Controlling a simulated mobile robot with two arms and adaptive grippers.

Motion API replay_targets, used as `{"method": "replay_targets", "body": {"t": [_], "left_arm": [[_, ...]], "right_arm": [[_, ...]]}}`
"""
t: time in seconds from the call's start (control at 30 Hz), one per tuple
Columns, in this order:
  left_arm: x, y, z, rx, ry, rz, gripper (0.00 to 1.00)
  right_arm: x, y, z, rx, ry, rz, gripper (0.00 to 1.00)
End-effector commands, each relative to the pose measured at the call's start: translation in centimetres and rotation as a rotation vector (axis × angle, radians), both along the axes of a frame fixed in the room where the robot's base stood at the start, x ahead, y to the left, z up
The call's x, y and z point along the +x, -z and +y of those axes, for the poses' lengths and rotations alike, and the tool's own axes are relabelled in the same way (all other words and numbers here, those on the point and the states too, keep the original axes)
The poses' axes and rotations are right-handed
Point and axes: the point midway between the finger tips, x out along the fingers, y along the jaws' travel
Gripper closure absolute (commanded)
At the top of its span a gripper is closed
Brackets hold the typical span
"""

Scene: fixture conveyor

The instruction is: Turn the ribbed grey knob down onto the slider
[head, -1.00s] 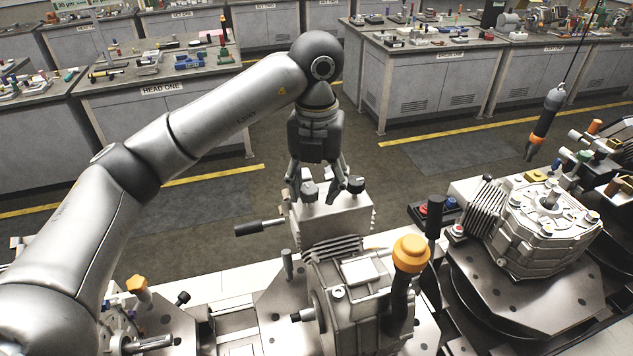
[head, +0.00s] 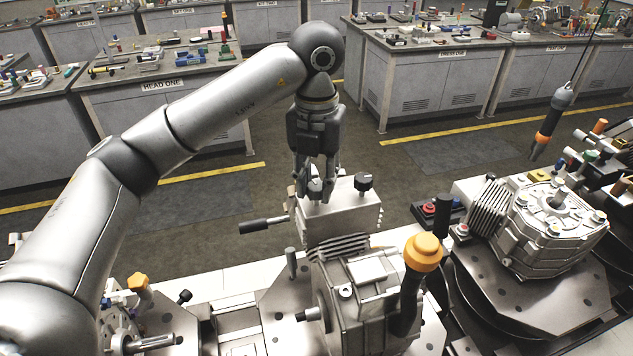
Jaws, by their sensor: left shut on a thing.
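A pale metal block (head: 347,212) stands behind the ribbed housing in the middle of the head view, with dark-topped knobs on its top. My left gripper (head: 316,188) comes down from above over the block's left part. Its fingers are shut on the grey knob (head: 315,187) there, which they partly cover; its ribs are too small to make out. A second, black-topped knob (head: 364,183) stands free at the right on the block. I cannot tell which part is the slider. My right gripper is not in view.
A black-handled lever (head: 262,224) sticks out left of the block. An orange-capped dark post (head: 421,256) rises in front at the right. A grey gearbox (head: 548,228) sits further right, with an orange-and-black tool (head: 551,122) hanging above. Floor behind the block is clear.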

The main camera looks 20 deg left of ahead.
Motion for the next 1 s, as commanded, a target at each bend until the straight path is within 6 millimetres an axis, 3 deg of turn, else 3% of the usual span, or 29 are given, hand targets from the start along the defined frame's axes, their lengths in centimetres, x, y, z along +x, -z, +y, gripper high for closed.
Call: {"method": "replay_targets", "body": {"t": [0.43, 1.0], "left_arm": [[0.0, 0.3, 0.0, 0.0, 0.39, -0.002, 0.96], [0.1, 0.0, 0.1, 0.001, 0.93, -0.004, 0.96]], "right_arm": [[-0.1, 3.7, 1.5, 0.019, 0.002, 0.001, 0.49], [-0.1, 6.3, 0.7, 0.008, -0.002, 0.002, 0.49]]}}
